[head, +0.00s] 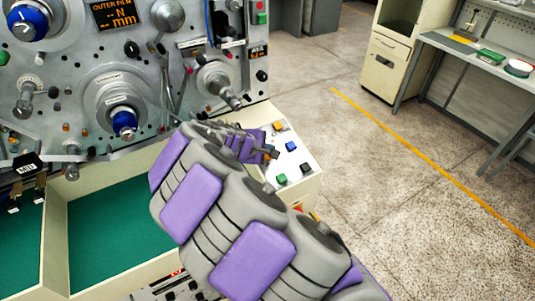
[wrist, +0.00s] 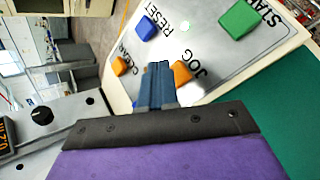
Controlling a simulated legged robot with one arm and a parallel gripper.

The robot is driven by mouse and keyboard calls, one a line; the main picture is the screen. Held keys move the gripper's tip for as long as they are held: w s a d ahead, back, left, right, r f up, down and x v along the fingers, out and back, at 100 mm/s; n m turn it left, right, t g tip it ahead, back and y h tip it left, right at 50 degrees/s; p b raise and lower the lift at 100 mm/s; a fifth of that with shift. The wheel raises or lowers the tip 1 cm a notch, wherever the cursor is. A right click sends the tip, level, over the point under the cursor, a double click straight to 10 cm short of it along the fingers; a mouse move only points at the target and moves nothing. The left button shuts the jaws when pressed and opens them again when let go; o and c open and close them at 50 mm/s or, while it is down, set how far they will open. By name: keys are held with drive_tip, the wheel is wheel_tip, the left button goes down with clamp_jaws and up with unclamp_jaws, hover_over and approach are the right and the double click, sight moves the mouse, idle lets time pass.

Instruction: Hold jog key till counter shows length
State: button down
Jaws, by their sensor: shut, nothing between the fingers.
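The orange JOG key (wrist: 182,72) is on the sloped key panel in the wrist view, close beside my fingertips and partly covered by them. My gripper (wrist: 160,70) is shut and empty, its blue-grey fingers pointing at the panel. Whether it touches the key I cannot tell. In the head view my gripper (head: 271,153) is over the panel's left side, and the JOG key seems hidden behind it. An orange-lit display (head: 115,13) on the machine reads "OUTER FILM" with "mm". A smaller lit display (head: 258,52) is too small to read. I cannot tell which is the counter.
Nearby keys are blue RESET (wrist: 146,27), green START (wrist: 238,18) and orange CLEAR (wrist: 121,66). A black key (head: 306,167) is on the panel's right. Spindles with blue ends (head: 124,122) stick out of the machine face. Open floor (head: 400,190) lies to the right.

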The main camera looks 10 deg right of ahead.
drive_tip(key=r+p, duration=0.1)
drive_tip(key=r, duration=0.1)
drive_tip(key=s+r+p, duration=0.1)
drive_tip(key=r+p, duration=0.1)
drive_tip(key=r, duration=0.1)
drive_tip(key=shift+s+d, duration=0.15)
drive_tip(key=shift+d, duration=0.05)
idle(0.5)
drive_tip(key=s+d+r+m+g+y, duration=0.1)
drive_tip(key=s+d+r+m+g, duration=0.25)
drive_tip(key=s, duration=0.55)
drive_tip(key=s+d+r+m+g+y, duration=0.1)
drive_tip(key=s+d+r+m, duration=0.1)
drive_tip(key=s+d+m, duration=0.6)
drive_tip(key=s+a+g+y, duration=0.1)
drive_tip(key=s+a+y, duration=0.2)
drive_tip(key=s, duration=0.9)
drive_tip(key=s+a+g+y, duration=0.2)
drive_tip(key=s+a, duration=0.6)
drive_tip(key=s, duration=0.4)
drive_tip(key=shift+f+m+y, duration=0.4)
drive_tip(key=shift+f+m, duration=0.05)
drive_tip(key=shift+d, duration=0.1)
